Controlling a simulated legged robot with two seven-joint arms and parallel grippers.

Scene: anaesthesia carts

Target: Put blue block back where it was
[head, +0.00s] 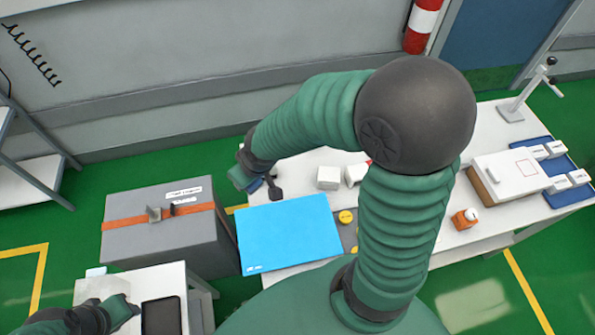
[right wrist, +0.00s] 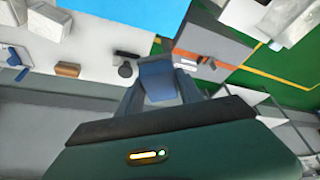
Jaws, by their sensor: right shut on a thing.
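The blue block (right wrist: 157,80) is held between the fingers of my right gripper (right wrist: 160,92) in the right wrist view. In the head view my right gripper (head: 256,186) is at the far left end of the white table (head: 300,163), and only a small bluish patch of the block shows there. The block appears to be above the table's left edge or just outside it; I cannot tell its height. My left gripper (head: 122,310) is low at the left, by a small white table; its fingers are not clear.
A black item (head: 275,190) lies close beside my right gripper. A bright blue sheet (head: 288,233), white boxes (head: 328,177) and an orange-and-white bottle (head: 465,218) are on the table. A grey case with an orange strap (head: 160,225) stands left. A black tray (head: 161,315) is near my left gripper.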

